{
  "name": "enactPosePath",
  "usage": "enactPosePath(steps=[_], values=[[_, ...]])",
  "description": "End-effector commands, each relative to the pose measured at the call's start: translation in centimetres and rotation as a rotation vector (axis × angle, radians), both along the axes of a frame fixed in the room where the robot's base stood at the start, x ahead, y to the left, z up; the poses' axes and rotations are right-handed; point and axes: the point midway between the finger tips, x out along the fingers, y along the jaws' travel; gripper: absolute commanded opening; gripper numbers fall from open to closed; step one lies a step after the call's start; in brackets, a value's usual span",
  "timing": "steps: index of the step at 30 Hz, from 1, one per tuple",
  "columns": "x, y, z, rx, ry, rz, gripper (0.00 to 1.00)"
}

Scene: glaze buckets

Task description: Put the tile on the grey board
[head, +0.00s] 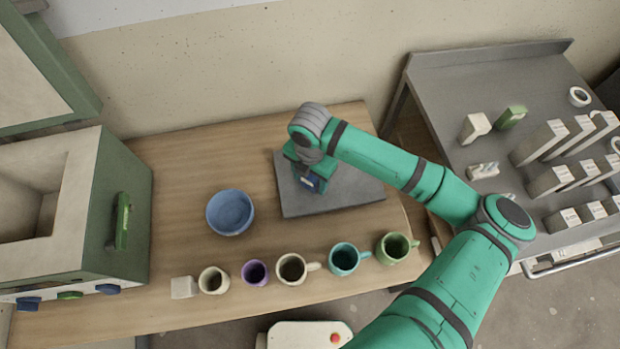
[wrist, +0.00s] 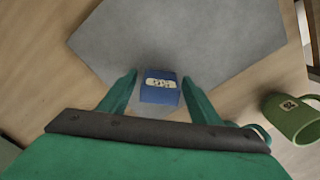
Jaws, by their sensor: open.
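A small blue tile (wrist: 159,90) with a pale patterned label shows in the wrist view between my two fingers. It appears to rest on the grey board (wrist: 200,35). In the head view a bit of the blue tile (head: 311,182) shows just below my gripper (head: 308,180), over the left part of the grey board (head: 350,190). My gripper (wrist: 160,92) is open, with a finger on each side of the tile and a visible gap at the right. The tile's near end and the fingertips' exact height are hard to tell.
A blue bowl (head: 230,212) stands left of the board. A row of cups and mugs (head: 291,269) and a white block (head: 183,288) line the table's front. A green mug (wrist: 293,117) is near the board's right. A kiln-like box (head: 120,210) stands left, a grey side table (head: 450,110) right.

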Motion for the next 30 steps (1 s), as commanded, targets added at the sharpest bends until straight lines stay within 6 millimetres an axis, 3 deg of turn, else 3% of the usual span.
enactPosePath(steps=[18,24,30], values=[[0.1,0.0,10.4,-0.002,-0.002,0.0,0.58],[0.0,0.0,11.8,-0.003,-0.001,0.0,0.58],[0.0,0.0,12.0,-0.002,0.0,0.0,0.58]])
